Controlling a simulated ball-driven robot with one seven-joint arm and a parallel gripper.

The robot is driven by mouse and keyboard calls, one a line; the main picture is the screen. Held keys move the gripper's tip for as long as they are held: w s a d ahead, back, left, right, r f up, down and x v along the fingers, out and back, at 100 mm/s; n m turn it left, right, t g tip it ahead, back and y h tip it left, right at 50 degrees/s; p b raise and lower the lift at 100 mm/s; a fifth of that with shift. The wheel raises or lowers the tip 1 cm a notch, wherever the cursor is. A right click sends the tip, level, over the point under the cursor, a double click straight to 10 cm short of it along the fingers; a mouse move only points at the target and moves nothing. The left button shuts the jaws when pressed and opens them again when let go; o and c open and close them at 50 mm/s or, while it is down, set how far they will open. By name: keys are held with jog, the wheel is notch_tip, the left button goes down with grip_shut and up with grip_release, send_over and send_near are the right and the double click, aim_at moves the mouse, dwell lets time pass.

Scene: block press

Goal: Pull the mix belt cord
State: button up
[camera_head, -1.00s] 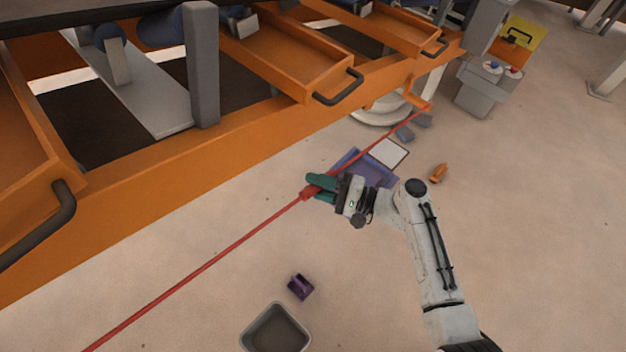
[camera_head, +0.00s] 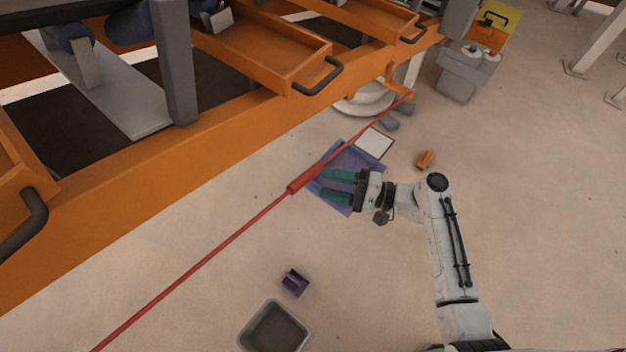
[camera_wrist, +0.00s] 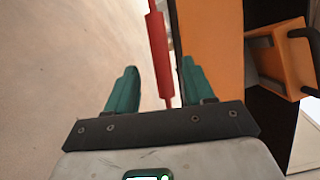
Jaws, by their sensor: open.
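The red cord (camera_head: 215,250) runs diagonally along the orange machine frame, with a thicker red handle (camera_head: 305,179) on it. My gripper (camera_head: 325,184) is open, its two green fingers apart, just right of the handle in the head view. In the wrist view the handle (camera_wrist: 158,50) shows beyond and between the spread fingers (camera_wrist: 155,85), nearer the right one. Nothing is held. The cord looks straight.
The orange frame (camera_head: 120,205) with pull-out trays stands at the upper left. On the floor are a blue mat (camera_head: 340,207), a white panel (camera_head: 374,143), an orange piece (camera_head: 425,159), a purple block (camera_head: 294,282) and a grey bin (camera_head: 246,335).

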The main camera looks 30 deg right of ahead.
jog(key=v, duration=0.3)
jog(key=shift+s+d, duration=0.25)
jog(key=shift+s, duration=0.05)
dwell(0.3)
jog(key=s+a+f+n+g+h, duration=0.3)
jog(key=s+a+f+n+g, duration=0.2)
jog(key=s+f+n+g, duration=0.3)
jog(key=s+d+r+n+g+h, duration=0.4)
jog(key=s+r+h, duration=0.2)
jog(key=s+h, duration=0.3)
jog(key=shift+s+r+n, duration=0.2)
jog(key=shift+s+n, duration=0.1)
jog(key=shift+n, duration=0.1)
